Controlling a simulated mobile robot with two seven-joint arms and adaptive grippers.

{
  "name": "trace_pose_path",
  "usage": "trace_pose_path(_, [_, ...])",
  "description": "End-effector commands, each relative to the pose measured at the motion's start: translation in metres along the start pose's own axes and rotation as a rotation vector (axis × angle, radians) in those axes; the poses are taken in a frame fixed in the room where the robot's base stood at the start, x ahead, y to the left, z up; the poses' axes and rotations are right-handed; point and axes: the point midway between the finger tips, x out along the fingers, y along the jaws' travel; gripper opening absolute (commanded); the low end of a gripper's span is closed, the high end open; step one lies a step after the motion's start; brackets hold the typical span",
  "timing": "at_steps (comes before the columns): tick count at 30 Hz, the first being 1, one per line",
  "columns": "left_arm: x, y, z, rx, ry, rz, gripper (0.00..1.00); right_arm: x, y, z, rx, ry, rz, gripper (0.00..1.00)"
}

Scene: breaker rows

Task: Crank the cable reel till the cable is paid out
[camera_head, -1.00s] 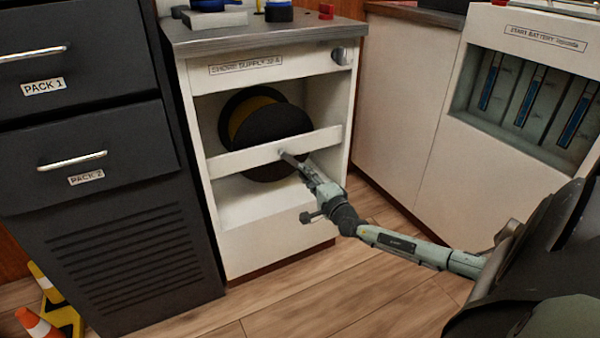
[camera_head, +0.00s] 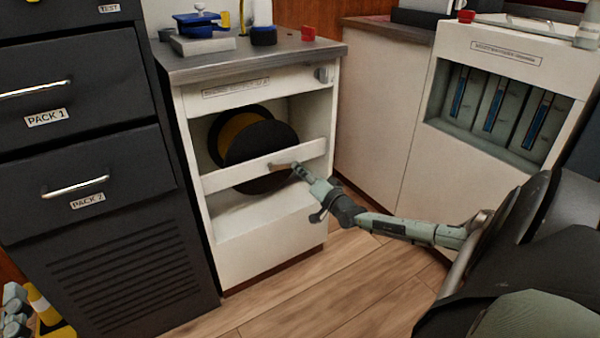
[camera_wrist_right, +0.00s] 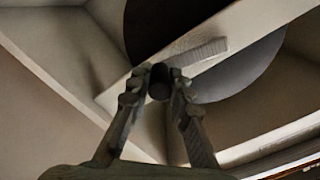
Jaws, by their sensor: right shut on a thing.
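The cable reel (camera_head: 258,158) sits inside the open white cabinet, with dark round flanges and yellow cable (camera_head: 236,128) showing between them. A white crossbar runs in front of the reel. My right gripper (camera_head: 298,167) is at the front of this bar. In the right wrist view its two fingers are shut on a dark, round crank handle (camera_wrist_right: 159,82). A light crank arm (camera_wrist_right: 201,56) reaches from the handle to the right along the bar. The reel's dark disc (camera_wrist_right: 240,70) shows behind the bar. My left gripper is not in view.
The white cabinet (camera_head: 270,250) has a grey top with a blue device (camera_head: 200,24) and a red knob (camera_head: 308,33). A black drawer unit (camera_head: 90,230) stands close on its left. A battery cabinet (camera_head: 480,160) stands to the right. Wooden floor (camera_head: 320,285) is free in front.

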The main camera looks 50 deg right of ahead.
Motion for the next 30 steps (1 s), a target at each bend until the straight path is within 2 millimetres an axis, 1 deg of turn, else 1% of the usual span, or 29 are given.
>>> trace_pose_path(4, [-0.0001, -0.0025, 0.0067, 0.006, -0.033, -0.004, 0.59, 0.0, 0.0001, -0.0022, -0.016, 0.0, 0.001, 0.0])
trace_pose_path(14, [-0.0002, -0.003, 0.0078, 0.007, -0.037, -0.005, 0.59, 0.0001, 0.0003, -0.0022, -0.018, 0.0, 0.001, 0.0])
trace_pose_path(15, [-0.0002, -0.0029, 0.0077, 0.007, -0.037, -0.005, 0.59, 0.0001, 0.0003, -0.0022, -0.018, 0.0, 0.001, 0.2])
trace_pose_path(20, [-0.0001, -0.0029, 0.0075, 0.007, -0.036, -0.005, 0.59, 0.0001, 0.0002, -0.0019, -0.017, 0.0, 0.001, 0.4])
trace_pose_path(30, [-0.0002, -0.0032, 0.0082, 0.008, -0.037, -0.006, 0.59, -0.0022, 0.0002, -0.001, -0.016, -0.001, 0.001, 0.4])
